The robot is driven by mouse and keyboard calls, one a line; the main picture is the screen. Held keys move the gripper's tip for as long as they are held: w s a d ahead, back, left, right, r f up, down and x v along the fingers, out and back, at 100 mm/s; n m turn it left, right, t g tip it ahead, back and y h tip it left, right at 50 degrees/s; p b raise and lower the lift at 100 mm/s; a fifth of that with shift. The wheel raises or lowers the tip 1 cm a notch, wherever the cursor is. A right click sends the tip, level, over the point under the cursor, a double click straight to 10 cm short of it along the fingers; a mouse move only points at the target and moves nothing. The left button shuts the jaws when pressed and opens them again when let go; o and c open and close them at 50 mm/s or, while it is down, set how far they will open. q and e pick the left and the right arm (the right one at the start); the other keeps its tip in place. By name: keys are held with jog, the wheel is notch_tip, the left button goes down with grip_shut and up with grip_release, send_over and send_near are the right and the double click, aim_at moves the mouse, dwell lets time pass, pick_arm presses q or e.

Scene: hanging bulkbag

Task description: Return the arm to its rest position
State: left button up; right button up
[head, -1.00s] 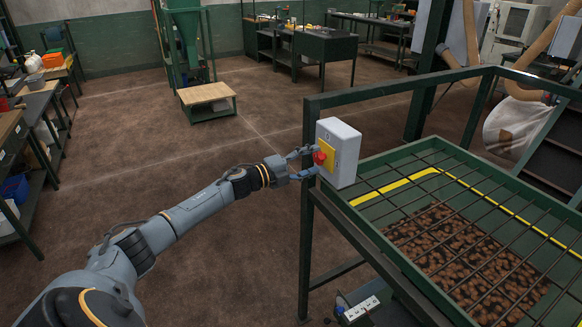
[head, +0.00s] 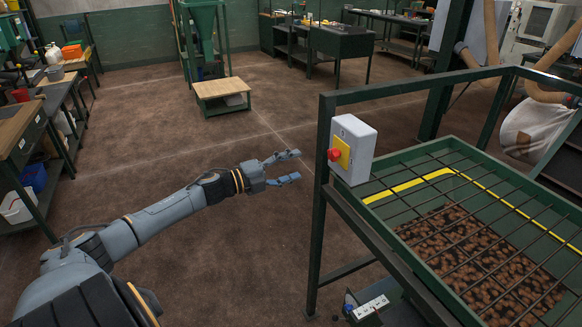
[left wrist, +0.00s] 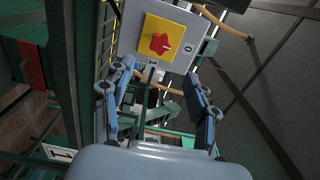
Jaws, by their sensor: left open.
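My left arm reaches in from the lower left in the head view, and its gripper (head: 290,167) is open and empty over the floor, to the left of the switch box. The grey switch box (head: 352,150) is mounted on the green frame post, with a red knob (head: 334,154) on a yellow plate. The gripper is apart from the knob. In the left wrist view, the two blue fingers (left wrist: 160,103) are spread, and the red knob (left wrist: 160,43) with its yellow plate shows beyond them. My right gripper is in neither view.
The green frame (head: 318,215) with a grated hopper (head: 470,240) of brown material stands right of the arm. A white power strip (head: 370,307) is low beside it. Workbenches (head: 22,130) line the left. A wooden-topped stand (head: 221,88) is at the back. The floor between is clear.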

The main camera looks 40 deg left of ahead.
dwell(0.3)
